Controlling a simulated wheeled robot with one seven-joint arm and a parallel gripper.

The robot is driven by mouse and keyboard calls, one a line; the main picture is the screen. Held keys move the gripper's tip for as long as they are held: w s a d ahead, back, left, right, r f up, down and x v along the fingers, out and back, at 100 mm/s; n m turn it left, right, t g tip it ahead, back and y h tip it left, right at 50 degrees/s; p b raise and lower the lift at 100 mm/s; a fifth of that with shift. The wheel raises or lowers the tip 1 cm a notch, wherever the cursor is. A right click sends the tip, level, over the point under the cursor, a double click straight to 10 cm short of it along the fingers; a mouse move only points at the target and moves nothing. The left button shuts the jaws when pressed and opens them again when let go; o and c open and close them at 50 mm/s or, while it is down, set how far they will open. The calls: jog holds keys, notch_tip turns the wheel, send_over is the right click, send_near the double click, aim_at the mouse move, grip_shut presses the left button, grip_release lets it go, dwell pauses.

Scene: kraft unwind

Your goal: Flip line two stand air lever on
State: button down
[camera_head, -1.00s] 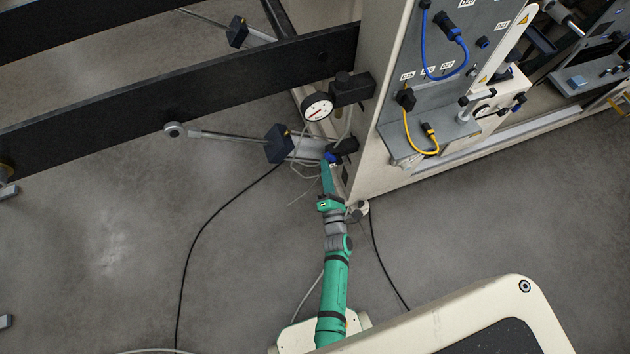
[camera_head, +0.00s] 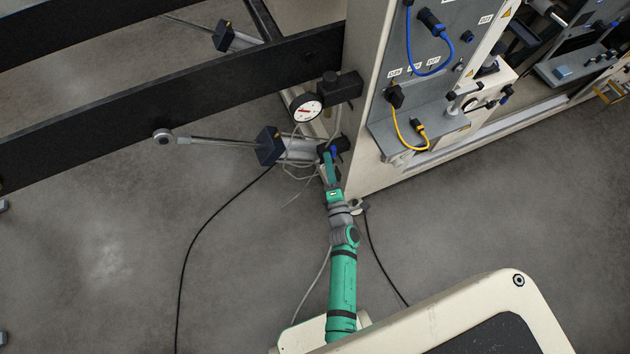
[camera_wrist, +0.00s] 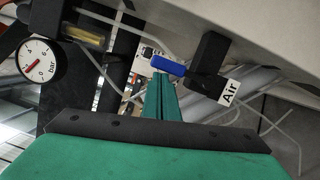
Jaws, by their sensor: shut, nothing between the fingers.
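The air lever is a blue handle (camera_wrist: 168,65) on a black valve body (camera_wrist: 208,62), with a white "Air" tag (camera_wrist: 229,92) beside it in the wrist view. In the head view the blue lever (camera_head: 333,152) shows small at the lower corner of the cream stand. My gripper (camera_wrist: 160,78) is shut and empty, its green fingertips right below the blue handle. They look close to or touching it; I cannot tell which. In the head view my gripper (camera_head: 328,158) reaches up to the valve from below.
A pressure gauge (camera_head: 306,108) hangs above the valve and also shows in the wrist view (camera_wrist: 37,61). Thin grey hoses (camera_head: 297,168) loop to its left. The cream stand (camera_head: 365,150) is close on the right. Open floor (camera_head: 120,260) lies to the left.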

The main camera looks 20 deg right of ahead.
jog(key=shift+d+r, duration=0.25)
jog(key=shift+d, duration=0.05)
jog(key=s+a, duration=0.6)
jog(key=s, duration=0.4)
jog(key=shift+a+f, duration=0.2)
jog(key=shift+a, duration=0.1)
dwell(0.6)
